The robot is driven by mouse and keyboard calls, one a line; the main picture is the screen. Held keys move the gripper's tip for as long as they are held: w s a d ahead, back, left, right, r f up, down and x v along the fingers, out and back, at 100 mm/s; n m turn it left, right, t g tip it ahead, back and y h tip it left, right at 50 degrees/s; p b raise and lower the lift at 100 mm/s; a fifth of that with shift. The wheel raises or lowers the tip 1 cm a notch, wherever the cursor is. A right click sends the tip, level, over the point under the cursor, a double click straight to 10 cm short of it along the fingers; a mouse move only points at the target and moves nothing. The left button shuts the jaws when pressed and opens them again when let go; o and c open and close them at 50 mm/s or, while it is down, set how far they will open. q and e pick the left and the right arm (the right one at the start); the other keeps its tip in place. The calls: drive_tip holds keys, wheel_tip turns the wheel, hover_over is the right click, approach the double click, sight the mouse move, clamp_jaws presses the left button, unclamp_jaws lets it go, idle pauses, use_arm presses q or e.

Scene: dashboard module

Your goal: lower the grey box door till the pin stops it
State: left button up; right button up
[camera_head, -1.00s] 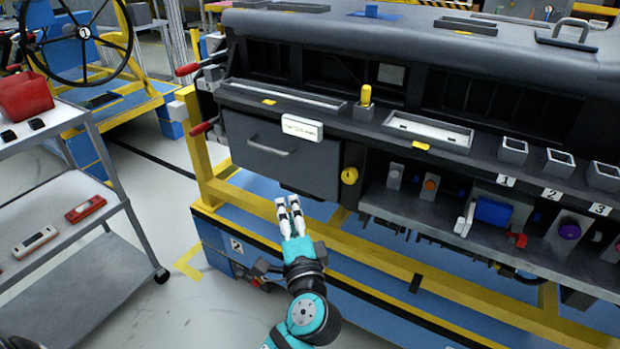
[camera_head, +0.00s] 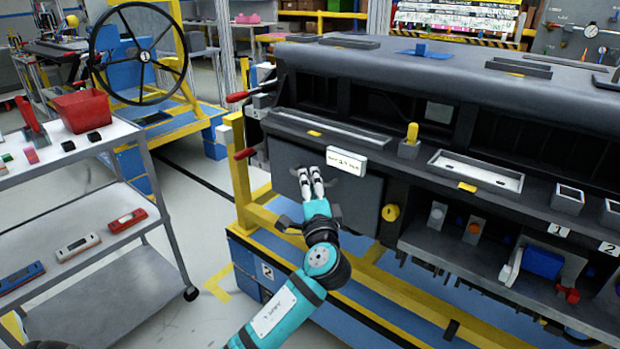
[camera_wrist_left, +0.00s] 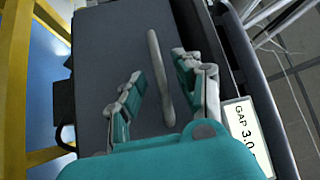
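The grey box door (camera_head: 350,200) stands upright, closing the box at the left end of the dashboard module. Its bar handle is mostly hidden behind my left gripper (camera_head: 310,172) in the head view. In the left wrist view the pale handle (camera_wrist_left: 158,75) runs lengthwise on the door (camera_wrist_left: 105,60), between the two spread fingers of the left gripper (camera_wrist_left: 157,66). The gripper is open; I cannot tell whether a finger touches the handle. A yellow knob (camera_head: 390,212) sits right of the door. I cannot make out a stop pin. My right gripper is not in view.
A white gap label (camera_head: 346,160) is above the door, on the module's ledge. Red-tipped levers (camera_head: 245,153) stick out at the left end. A yellow frame (camera_head: 240,180) runs beside and below. A grey cart (camera_head: 165,235) stands left, with free floor between.

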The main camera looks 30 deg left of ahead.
use_arm(q)
drive_tip(key=shift+x, duration=1)
clamp_jaws()
drive_tip(key=shift+f, duration=0.1)
